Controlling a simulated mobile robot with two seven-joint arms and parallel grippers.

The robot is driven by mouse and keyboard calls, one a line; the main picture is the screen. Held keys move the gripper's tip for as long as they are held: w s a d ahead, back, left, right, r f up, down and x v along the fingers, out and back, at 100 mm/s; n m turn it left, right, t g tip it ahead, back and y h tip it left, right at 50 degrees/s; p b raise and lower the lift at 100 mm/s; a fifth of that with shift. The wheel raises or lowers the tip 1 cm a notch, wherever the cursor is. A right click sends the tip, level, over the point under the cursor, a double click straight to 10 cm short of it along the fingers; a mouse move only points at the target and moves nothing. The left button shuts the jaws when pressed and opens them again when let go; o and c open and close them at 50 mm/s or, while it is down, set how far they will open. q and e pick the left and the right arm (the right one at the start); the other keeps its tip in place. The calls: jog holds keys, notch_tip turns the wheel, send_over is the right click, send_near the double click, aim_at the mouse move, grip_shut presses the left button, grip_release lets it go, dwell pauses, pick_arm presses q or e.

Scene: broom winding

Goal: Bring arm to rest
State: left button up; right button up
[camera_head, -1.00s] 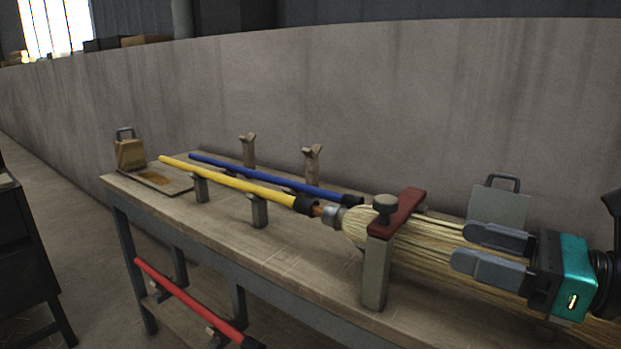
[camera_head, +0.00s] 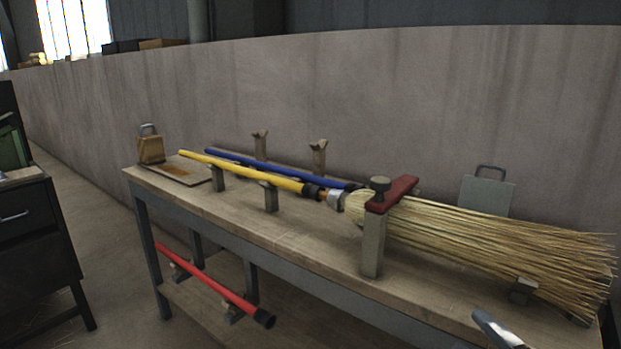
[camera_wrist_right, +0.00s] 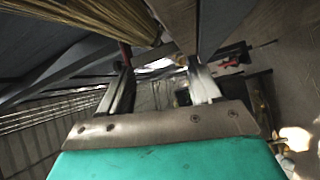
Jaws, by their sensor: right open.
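The broom lies along the bench, with a yellow handle (camera_head: 240,171) and straw bristles (camera_head: 480,240) fanning to the right. A red clamp bar (camera_head: 392,194) crosses the broom near the top of the straw. Bristles also show in the right wrist view (camera_wrist_right: 80,18). My left gripper is out of view.
The wooden bench (camera_head: 300,235) carries a blue pole (camera_head: 280,170) on wooden stands and a grey plate with a handle (camera_head: 487,194) behind the straw. A red pole (camera_head: 215,285) lies on the lower shelf. A dark cabinet (camera_head: 35,230) stands left. A wall (camera_head: 400,110) runs behind.

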jog(key=s+a+f+m+g+h, duration=0.1)
jog(key=s+a+f+m+g, duration=0.4)
jog(key=f+m, duration=0.4)
jog(key=s+a+f+m+g+h, duration=0.1)
jog(key=s+a+f+m+g, duration=0.1)
jog(key=s+a+f+m, duration=0.65)
pick_arm(q)
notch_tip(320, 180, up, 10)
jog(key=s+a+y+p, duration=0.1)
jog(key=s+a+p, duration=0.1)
jog(key=p, duration=1.3)
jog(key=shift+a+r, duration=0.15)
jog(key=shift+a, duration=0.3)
pick_arm(e)
jog(key=w+d+r+n+h, duration=0.1)
jog(key=d+r, duration=0.5)
jog(key=r, duration=0.2)
jog(key=shift+w+d+r, duration=0.15)
jog(key=shift+d+r, duration=0.2)
jog(key=shift+r, duration=0.05)
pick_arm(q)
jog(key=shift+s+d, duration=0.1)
